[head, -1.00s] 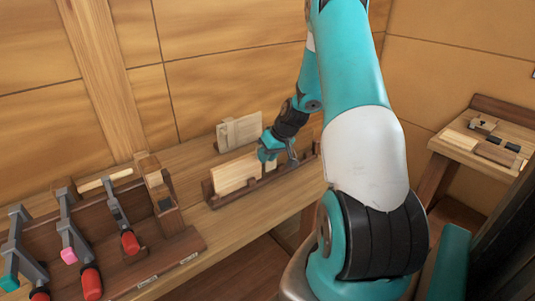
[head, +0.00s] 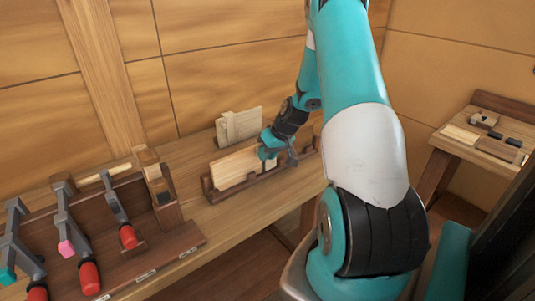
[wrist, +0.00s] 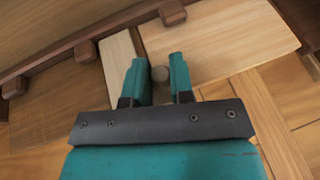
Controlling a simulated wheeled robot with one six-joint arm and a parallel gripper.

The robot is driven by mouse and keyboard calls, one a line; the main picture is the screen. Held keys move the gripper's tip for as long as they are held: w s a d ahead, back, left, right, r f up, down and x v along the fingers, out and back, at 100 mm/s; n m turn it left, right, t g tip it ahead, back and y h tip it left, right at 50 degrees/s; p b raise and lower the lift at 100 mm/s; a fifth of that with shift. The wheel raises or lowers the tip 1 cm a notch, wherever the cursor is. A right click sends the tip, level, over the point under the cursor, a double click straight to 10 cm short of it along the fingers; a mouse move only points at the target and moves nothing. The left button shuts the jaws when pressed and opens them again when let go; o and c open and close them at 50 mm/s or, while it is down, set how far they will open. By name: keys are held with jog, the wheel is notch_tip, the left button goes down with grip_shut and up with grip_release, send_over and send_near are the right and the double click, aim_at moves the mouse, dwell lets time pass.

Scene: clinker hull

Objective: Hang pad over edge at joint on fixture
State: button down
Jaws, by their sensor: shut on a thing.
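The fixture (head: 225,192) is a low dark wooden rack on the bench, and its dark rail (wrist: 75,42) crosses the top of the wrist view. Pale boards stand in it. The wrist view shows a narrow board (wrist: 118,62) and a wider board (wrist: 225,38), with a joint between them near my fingertips. My gripper (head: 268,150) is at the boards' top edge. In the wrist view its teal fingers (wrist: 160,75) are shut on a small grey-brown rounded thing (wrist: 160,73), likely the pad. Whether it touches the boards I cannot tell.
Another pale board (head: 240,125) stands behind the fixture near the wall. A dark rack of clamps with red handles (head: 128,237) is at the left of the bench. A side table (head: 455,148) at the right holds small blocks. Bare bench top lies behind the fixture.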

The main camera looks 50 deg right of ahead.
jog(key=shift+f, duration=0.1)
jog(key=c, duration=0.9)
grip_release()
jog(key=b+v, duration=0.2)
jog(key=v, duration=1.5)
jog(key=shift+r+b, duration=0.25)
jog(key=shift+b, duration=0.1)
jog(key=shift+a, duration=0.15)
